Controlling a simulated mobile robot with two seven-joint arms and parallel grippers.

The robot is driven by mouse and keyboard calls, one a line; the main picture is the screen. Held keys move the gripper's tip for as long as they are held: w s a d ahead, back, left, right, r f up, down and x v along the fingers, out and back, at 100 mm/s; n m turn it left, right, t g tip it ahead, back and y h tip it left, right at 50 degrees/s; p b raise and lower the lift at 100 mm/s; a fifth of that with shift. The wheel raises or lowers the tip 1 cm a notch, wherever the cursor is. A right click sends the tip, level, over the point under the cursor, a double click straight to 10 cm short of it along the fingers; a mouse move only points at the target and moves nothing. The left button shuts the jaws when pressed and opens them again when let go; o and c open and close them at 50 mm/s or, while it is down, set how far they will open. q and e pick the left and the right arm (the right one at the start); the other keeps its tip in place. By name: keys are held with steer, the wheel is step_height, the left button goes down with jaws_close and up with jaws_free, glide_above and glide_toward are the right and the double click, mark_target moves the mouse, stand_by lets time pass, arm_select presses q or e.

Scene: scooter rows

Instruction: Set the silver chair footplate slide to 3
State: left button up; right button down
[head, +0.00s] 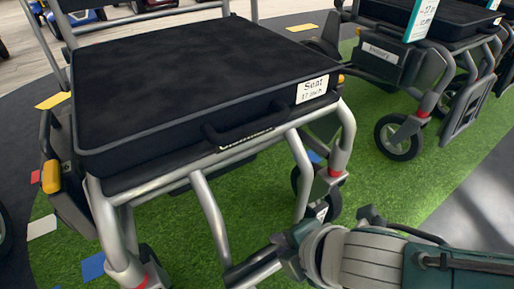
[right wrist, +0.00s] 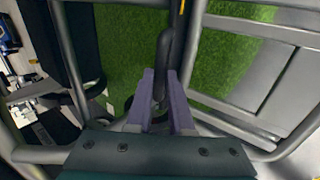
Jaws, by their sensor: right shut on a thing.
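The silver chair (head: 211,205) fills the left of the head view, with a black seat cushion (head: 185,75) and a white label reading "Seat". My right gripper (head: 284,254) is low at the chair's front, by a grey bar of the lower frame; its fingertips are hard to make out there. In the right wrist view its purple fingers (right wrist: 158,98) are shut on a dark rounded handle (right wrist: 164,58). Grey frame bars (right wrist: 262,34) run to the right of it. No scale or number 3 is readable, so the slide's setting cannot be told. My left gripper is not in view.
Another grey chair (head: 385,65) with a hanging tag stands at the back right. Green turf (head: 400,185) lies under and between the chairs. Coloured cards (head: 42,227) lie on the floor at left. Silver front legs stand close to my right gripper.

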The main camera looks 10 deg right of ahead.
steer(key=shift+r, duration=0.1)
steer(key=c, duration=1.1)
jaws_free()
steer(key=p+v, duration=0.8)
steer(key=v, duration=0.1)
steer(key=shift+s+r, duration=0.2)
steer(key=shift+r, duration=0.2)
